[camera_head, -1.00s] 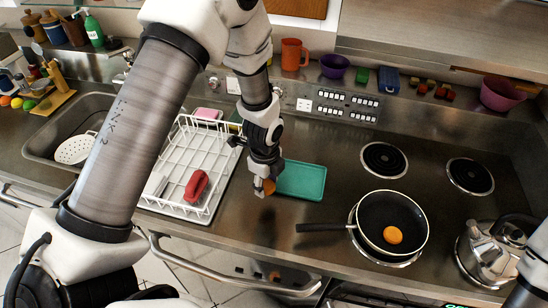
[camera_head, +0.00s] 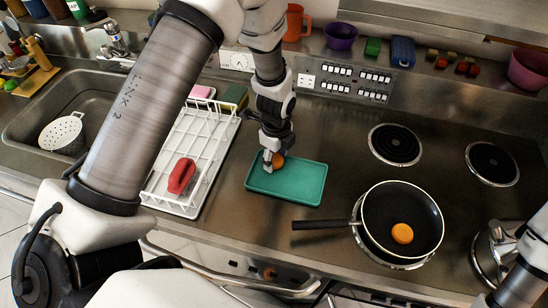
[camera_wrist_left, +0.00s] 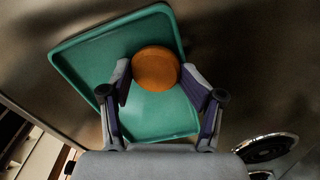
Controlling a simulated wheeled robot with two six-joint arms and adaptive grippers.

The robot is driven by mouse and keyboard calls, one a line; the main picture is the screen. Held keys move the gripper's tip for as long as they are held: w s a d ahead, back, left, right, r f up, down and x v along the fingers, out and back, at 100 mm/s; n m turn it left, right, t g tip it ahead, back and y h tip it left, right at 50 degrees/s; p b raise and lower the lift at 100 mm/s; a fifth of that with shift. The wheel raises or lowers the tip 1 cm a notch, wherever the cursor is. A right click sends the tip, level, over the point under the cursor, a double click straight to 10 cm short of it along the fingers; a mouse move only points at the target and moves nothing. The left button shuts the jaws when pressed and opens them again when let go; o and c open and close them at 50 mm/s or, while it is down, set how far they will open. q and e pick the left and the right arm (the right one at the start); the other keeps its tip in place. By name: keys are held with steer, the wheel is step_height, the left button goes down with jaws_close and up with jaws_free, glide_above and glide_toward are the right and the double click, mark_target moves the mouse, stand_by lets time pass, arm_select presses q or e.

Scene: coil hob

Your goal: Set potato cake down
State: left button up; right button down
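A round orange-brown potato cake (camera_wrist_left: 156,68) sits between the fingertips of my left gripper (camera_wrist_left: 158,76), which look closed on its sides. In the head view this gripper (camera_head: 272,162) points down over the left part of a green tray (camera_head: 300,186), with the cake (camera_head: 279,160) partly hidden by the fingers. I cannot tell whether the cake touches the tray. A second orange disc (camera_head: 402,233) lies in the black frying pan (camera_head: 385,205) on the front left coil. My right gripper is out of view; only part of my right arm shows at lower right.
A white dish rack (camera_head: 205,150) with a red sponge-like item (camera_head: 181,176) stands left of the tray, beside the sink (camera_head: 40,105). The pan's handle (camera_head: 320,225) points left near the tray. A metal kettle (camera_head: 490,250) stands at right. Two back coils are bare.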

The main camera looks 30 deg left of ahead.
arm_select(q)
steer(key=shift+o, duration=0.9)
steer(key=shift+s+a+f, duration=0.1)
steer(key=shift+s+f, duration=0.15)
steer(key=shift+a, duration=0.3)
steer(key=shift+w+r, duration=0.1)
steer(key=shift+w, duration=0.05)
step_height(320, 180, up, 13)
steer(key=b, duration=0.2)
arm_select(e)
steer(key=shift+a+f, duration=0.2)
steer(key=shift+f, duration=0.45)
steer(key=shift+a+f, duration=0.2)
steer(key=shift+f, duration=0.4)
